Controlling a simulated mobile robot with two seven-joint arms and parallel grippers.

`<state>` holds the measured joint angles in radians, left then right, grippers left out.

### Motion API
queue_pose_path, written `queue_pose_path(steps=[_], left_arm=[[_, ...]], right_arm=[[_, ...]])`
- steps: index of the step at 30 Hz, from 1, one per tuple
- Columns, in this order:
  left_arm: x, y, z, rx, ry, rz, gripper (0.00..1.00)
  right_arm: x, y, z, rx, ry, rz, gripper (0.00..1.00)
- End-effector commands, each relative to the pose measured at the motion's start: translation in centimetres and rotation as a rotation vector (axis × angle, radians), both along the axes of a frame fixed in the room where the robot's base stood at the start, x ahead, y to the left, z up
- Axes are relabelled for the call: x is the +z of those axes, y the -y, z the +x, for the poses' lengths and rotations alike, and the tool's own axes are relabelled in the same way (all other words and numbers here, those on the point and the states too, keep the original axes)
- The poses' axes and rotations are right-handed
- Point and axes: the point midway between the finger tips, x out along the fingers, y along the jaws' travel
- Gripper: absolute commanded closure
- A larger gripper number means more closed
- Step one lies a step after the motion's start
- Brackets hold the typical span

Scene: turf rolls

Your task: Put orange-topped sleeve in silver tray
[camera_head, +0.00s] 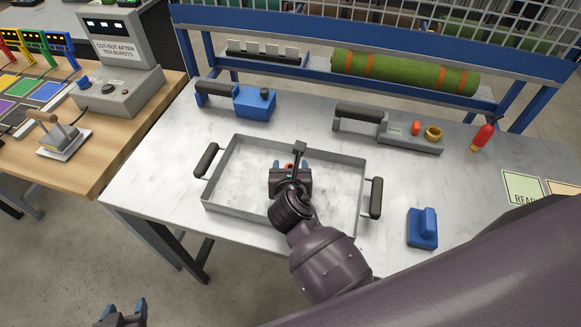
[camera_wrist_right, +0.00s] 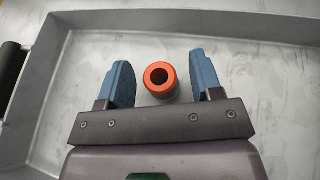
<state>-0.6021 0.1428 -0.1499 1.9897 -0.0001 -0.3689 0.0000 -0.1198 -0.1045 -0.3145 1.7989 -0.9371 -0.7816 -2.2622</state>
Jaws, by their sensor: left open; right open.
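The silver tray (camera_head: 232,213) lies on the grey-white table, with a dark handle at each side. The orange-topped sleeve (camera_wrist_right: 160,78) stands inside the tray, its round orange top with a dark hole facing the camera. In the head view only a bit of its orange top (camera_head: 288,166) shows past my gripper. My right gripper (camera_wrist_right: 160,82) is open over the tray, with a blue finger on each side of the sleeve and a gap to both. It also shows in the head view (camera_head: 290,165). My left gripper (camera_head: 122,312) is open at the bottom left edge, away from the table.
A blue tool (camera_head: 255,104) and a grey tool with a brass ring (camera_head: 410,136) lie behind the tray. A red-topped object (camera_head: 483,137) stands at the right, and a blue block (camera_head: 423,228) lies right of the tray. A green turf roll (camera_head: 405,73) rests on the back shelf.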

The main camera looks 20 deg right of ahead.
Motion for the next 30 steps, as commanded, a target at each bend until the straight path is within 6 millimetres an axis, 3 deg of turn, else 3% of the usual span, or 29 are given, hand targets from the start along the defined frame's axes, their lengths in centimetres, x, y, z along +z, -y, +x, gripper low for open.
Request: queue_pose_path(steps=[12,18,30], left_arm=[[1.1,0.1,0.4,-0.002,0.010,0.000,0.43],[1.3,0.1,0.4,-0.002,0.010,0.000,0.43],[1.0,0.0,-0.2,0.001,-0.001,0.000,0.43]], right_arm=[[2.9,-2.2,-6.7,-0.001,-0.001,-0.001,0.40],[3.9,-3.1,-9.1,-0.001,-0.001,-0.001,0.40],[4.4,-3.4,-10.1,-0.001,0.000,0.000,0.40]])
